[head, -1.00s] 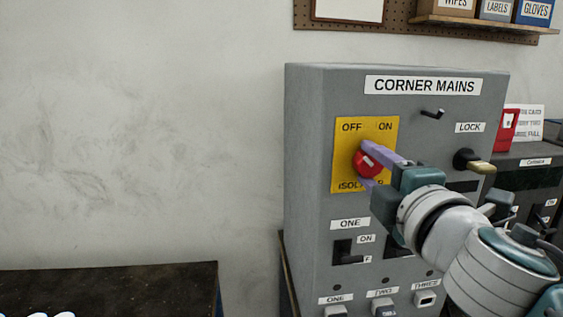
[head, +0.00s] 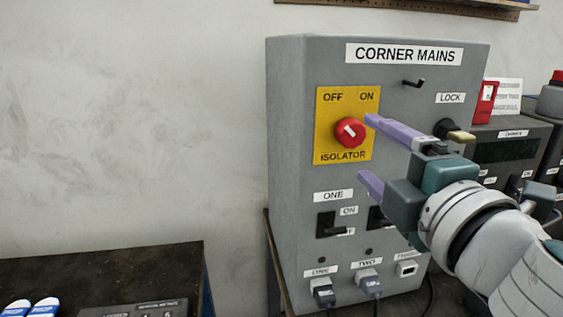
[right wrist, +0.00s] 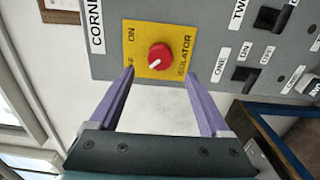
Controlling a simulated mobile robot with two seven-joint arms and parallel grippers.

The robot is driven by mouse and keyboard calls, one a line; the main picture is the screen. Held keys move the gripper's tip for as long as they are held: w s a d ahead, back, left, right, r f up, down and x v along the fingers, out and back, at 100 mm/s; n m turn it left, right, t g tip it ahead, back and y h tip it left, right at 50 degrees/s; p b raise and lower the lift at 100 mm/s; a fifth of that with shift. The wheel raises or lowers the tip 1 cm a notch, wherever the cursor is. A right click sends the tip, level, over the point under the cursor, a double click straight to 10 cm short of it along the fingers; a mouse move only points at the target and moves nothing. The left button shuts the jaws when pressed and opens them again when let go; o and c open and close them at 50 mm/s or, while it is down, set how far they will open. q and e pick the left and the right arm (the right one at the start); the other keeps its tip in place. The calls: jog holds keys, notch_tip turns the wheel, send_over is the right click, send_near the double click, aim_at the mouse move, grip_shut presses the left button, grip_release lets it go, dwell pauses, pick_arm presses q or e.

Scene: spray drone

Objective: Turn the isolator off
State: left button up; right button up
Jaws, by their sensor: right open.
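The isolator is a red round knob (head: 349,131) on a yellow plate (head: 329,110) with OFF at upper left and ON at upper right, on the grey CORNER MAINS box (head: 300,70). Its white mark tilts up and left, towards OFF. The knob also shows in the right wrist view (right wrist: 159,57), where the mark points to the OFF side. My right gripper (head: 367,149) is open and empty, its two purple fingers to the right of the knob and apart from it. In the right wrist view the fingertips (right wrist: 159,70) stand either side of the knob's line. My left gripper is not in view.
A brass-tipped LOCK key or lever (head: 459,136) sits right of the plate, close to my upper finger. A black hook (head: 414,83) juts out above. Black switches (head: 326,224) and plugged cables (head: 323,292) are below. A dark table (head: 100,275) stands at lower left.

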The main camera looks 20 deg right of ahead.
jog(key=shift+b+v, duration=0.3)
jog(key=shift+v, duration=1.45)
jog(key=shift+d, duration=0.1)
